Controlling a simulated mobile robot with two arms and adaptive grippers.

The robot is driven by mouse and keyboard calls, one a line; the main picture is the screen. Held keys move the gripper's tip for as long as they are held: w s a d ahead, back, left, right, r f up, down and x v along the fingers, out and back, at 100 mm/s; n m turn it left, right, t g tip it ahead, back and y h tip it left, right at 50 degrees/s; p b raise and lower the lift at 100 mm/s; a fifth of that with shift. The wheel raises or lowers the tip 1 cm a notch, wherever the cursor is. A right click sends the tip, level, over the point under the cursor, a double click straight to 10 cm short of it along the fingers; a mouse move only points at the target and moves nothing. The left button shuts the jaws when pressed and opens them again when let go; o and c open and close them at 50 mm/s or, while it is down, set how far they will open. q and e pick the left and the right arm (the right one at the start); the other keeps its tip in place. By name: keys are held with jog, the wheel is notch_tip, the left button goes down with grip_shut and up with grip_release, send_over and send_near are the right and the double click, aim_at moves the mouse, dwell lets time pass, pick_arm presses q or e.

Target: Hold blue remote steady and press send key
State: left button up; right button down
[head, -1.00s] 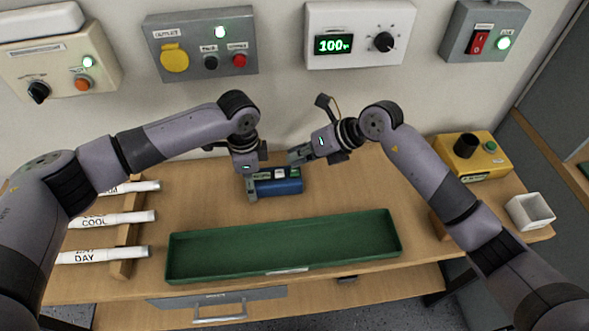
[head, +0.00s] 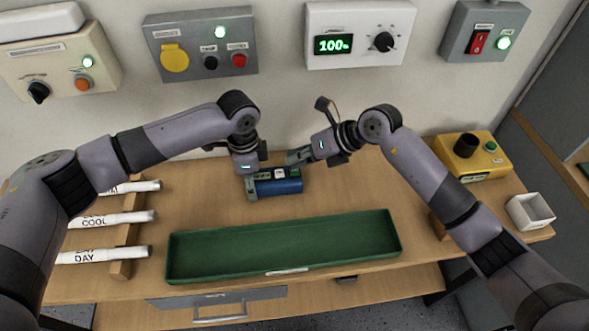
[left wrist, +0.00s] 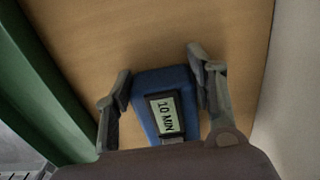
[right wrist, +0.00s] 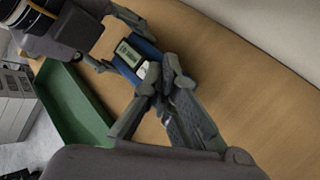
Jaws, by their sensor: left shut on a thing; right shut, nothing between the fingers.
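The blue remote (head: 287,187) lies on the table behind the green tray. Its display reads "10 MIN" in the left wrist view, where the remote (left wrist: 150,80) sits between the fingers. My left gripper (head: 250,190) is shut on the remote's left end; it also shows in the left wrist view (left wrist: 165,92). My right gripper (head: 290,158) is shut and empty, with its tips just above or at the remote's right part. In the right wrist view my right gripper (right wrist: 160,85) covers part of the remote (right wrist: 147,50) beside a pale key (right wrist: 141,70). Whether the tips touch the key I cannot tell.
A long green tray (head: 170,262) lies in front of the remote. Labelled white tubes (head: 110,219) rest on a wooden rack at left. A yellow box (head: 478,165) and a white bin (head: 530,209) stand at right. Control boxes hang on the wall behind.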

jog(key=shift+f, duration=0.5)
dwell(0.8)
jog(key=shift+r, duration=0.85)
jog(key=shift+r, duration=0.1)
jog(key=shift+r, duration=2.45)
pick_arm(q)
jog(key=o, duration=1.3)
jog(key=shift+o, duration=0.2)
jog(key=shift+r, duration=0.1)
